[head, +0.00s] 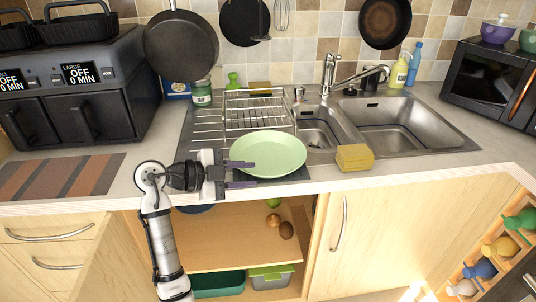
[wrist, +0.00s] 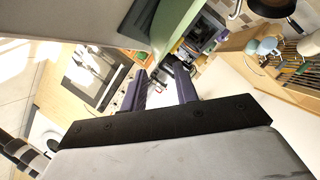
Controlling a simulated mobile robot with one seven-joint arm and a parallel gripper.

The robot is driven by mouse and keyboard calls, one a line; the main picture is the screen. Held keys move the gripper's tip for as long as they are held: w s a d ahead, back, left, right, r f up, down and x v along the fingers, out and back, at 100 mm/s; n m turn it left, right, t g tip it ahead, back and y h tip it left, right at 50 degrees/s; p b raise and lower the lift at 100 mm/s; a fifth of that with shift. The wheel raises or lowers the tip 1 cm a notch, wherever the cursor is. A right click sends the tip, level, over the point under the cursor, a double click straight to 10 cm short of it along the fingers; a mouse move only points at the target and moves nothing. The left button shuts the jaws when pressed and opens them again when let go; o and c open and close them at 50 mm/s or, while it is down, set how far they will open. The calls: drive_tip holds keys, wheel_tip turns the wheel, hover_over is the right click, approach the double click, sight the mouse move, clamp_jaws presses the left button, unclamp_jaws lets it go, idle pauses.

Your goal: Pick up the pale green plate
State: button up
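The pale green plate (head: 268,152) lies face up at the front left of the sink unit, by the counter's front edge. Part of it shows at the top of the wrist view (wrist: 177,25). My gripper (head: 255,174) is at the plate's front left rim, coming from the left. Its two dark purple fingers are apart, one overlapping the plate in the picture and one below its near edge. In the wrist view my gripper (wrist: 161,72) is open, with no plate visibly clamped between the fingers. Contact with the rim cannot be told.
A yellow sponge (head: 355,157) lies right of the plate. A wire rack (head: 256,112) stands behind it, with the steel sink (head: 388,125) to the right. A black double-drawer appliance (head: 80,90) stands at left. Below the counter is an open cupboard (head: 235,255).

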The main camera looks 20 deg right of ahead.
sight(268, 174)
drive_tip(key=p+x, duration=0.2)
drive_tip(key=x, duration=0.3)
drive_tip(key=shift+s+d+r+p, duration=0.15)
drive_tip(key=shift+r+p, duration=0.05)
drive_tip(key=shift+p, duration=0.1)
drive_tip(key=shift+d+f, duration=0.25)
drive_tip(key=shift+d, duration=0.15)
clamp_jaws()
